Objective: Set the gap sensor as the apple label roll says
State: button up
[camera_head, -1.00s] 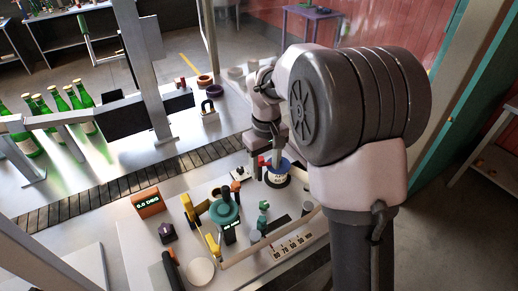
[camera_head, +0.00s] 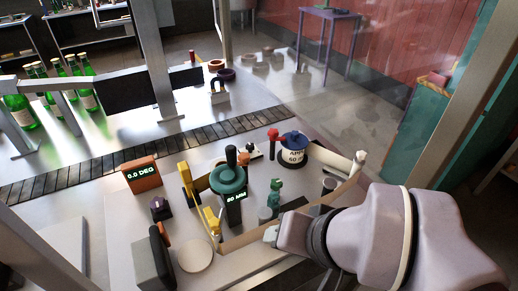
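The apple label roll (camera_head: 292,154) is a white cylinder with a blue top and dark print that seems to read "AP…" and "60"; the rest is too small to read. A small green device (camera_head: 275,192) stands upright left of and in front of it; I cannot tell for certain that it is the gap sensor. A teal round-topped unit (camera_head: 228,182) beside it has a lit display that seems to read "80 MM". My gripper (camera_head: 271,236) points left from my arm at the lower right, in front of the green device. Its fingers are too small to tell open or shut.
An orange box (camera_head: 141,175) displays "0.0 DEG". Yellow brackets (camera_head: 187,186), a red-topped post (camera_head: 273,144) and a cream disc (camera_head: 195,256) stand around the teal unit. A slatted conveyor (camera_head: 110,170) runs behind. Green bottles (camera_head: 85,95) stand at back left.

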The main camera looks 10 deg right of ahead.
aim_at(273, 203)
jog(key=k+l+u, duration=0.3)
jog(key=k+l, duration=0.35)
jog(key=l, duration=0.25)
jog(key=k+l+u, duration=0.3)
jog(key=k+l, duration=0.45)
